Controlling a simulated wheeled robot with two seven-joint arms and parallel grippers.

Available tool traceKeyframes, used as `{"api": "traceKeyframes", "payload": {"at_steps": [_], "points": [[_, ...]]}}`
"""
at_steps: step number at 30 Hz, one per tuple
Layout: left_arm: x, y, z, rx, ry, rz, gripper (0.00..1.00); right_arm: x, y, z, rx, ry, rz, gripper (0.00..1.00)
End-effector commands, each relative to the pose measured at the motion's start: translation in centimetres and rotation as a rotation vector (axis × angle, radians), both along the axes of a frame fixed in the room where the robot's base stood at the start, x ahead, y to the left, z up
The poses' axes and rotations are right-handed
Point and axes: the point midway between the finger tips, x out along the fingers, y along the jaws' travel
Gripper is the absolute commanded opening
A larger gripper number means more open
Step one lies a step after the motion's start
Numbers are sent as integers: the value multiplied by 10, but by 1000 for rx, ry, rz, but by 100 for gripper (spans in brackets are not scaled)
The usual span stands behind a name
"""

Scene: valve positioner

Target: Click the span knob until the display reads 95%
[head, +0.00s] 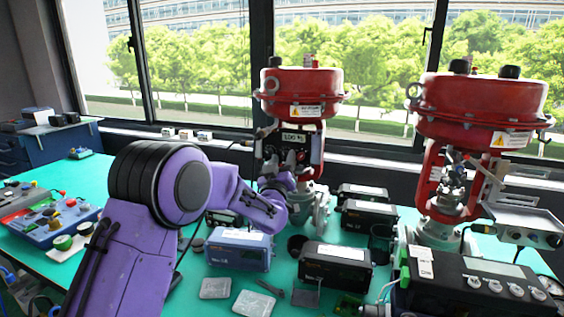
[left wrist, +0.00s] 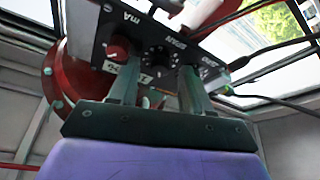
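The positioner panel (left wrist: 175,42) fills the upper part of the left wrist view, seen at a tilt, with printed labels including SPAN and mA. The span knob (left wrist: 159,57) is dark, with marks around it. My left gripper (left wrist: 158,72) is open, its two fingers spread on either side of this knob. I cannot tell whether either finger touches it. In the head view my left gripper (head: 292,160) is at the left red valve (head: 303,88), partly hidden by my wrist. A small lit display (head: 297,139) sits above it; its digits are too small to read surely. My right gripper is not in view.
A second red valve (head: 472,105) stands at the right. Several boxed instruments, including a blue one (head: 240,249) and a black one (head: 335,265), crowd the green table (head: 190,290). Windows are behind.

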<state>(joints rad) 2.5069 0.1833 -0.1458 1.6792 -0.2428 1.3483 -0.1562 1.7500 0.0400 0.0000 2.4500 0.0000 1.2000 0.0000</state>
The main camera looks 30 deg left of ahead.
Motion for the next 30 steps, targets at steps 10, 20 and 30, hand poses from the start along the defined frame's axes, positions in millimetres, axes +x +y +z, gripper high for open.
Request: {"api": "traceKeyframes", "payload": {"at_steps": [10,20,30], "points": [[-47,-19,-22,2,1,-1,49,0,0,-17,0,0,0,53],[-91,-36,-38,1,0,0,49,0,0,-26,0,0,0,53],[-92,-37,-38,0,0,0,49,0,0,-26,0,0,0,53]]}}
